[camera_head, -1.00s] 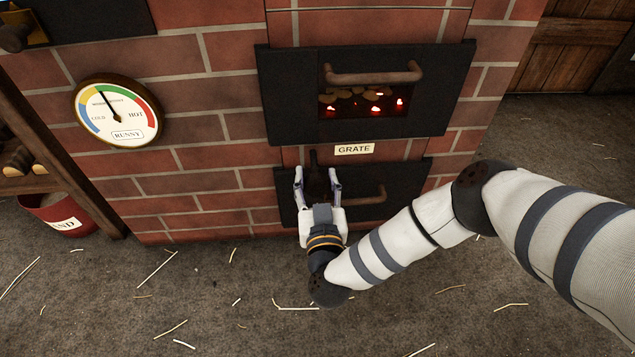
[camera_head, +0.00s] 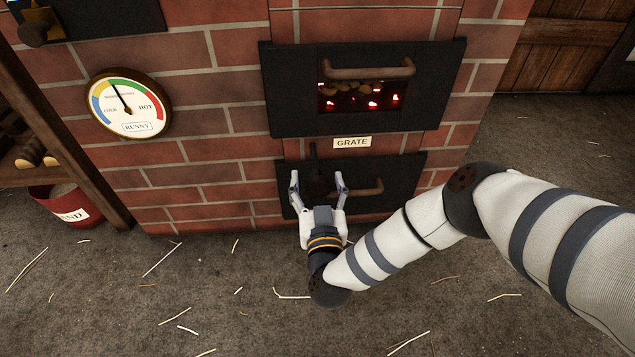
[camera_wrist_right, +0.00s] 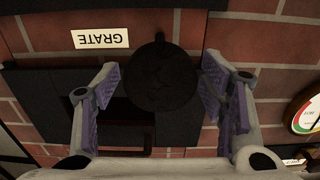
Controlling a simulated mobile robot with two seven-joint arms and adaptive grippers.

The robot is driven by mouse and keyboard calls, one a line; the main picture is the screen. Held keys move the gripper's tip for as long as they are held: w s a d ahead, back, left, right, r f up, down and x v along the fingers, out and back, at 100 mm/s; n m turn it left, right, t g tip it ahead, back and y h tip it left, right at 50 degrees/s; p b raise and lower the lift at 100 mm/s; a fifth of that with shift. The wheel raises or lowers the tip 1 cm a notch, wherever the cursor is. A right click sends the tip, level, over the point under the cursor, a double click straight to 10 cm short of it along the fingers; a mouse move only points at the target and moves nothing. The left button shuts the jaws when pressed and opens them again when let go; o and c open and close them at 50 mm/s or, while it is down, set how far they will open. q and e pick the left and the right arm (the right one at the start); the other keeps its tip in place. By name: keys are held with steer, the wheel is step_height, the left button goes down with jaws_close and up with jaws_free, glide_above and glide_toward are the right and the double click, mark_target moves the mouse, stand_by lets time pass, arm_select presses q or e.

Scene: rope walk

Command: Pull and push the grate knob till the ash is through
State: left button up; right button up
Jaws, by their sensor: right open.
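The dark round grate knob (camera_wrist_right: 161,78) sits between the spread fingers of my right gripper in the right wrist view. In the head view the knob (camera_head: 318,187) is a dark shape in front of the lower black door, just below the GRATE label (camera_head: 352,142). My right gripper (camera_head: 319,184) is open, one finger on each side of the knob, with a gap to it on both sides in the wrist view. The label also shows upside down in the wrist view (camera_wrist_right: 100,39). I see no ash clearly. My left gripper is out of view.
The upper firebox door (camera_head: 290,95) has a bar handle and shows glowing coals. The lower door (camera_head: 407,175) has a handle (camera_head: 368,188) right of the knob. A round gauge (camera_head: 130,104) is on the brick wall. A red bucket (camera_head: 62,207) stands left; the floor has scattered straw.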

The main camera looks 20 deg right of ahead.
steer(key=v, duration=1.2)
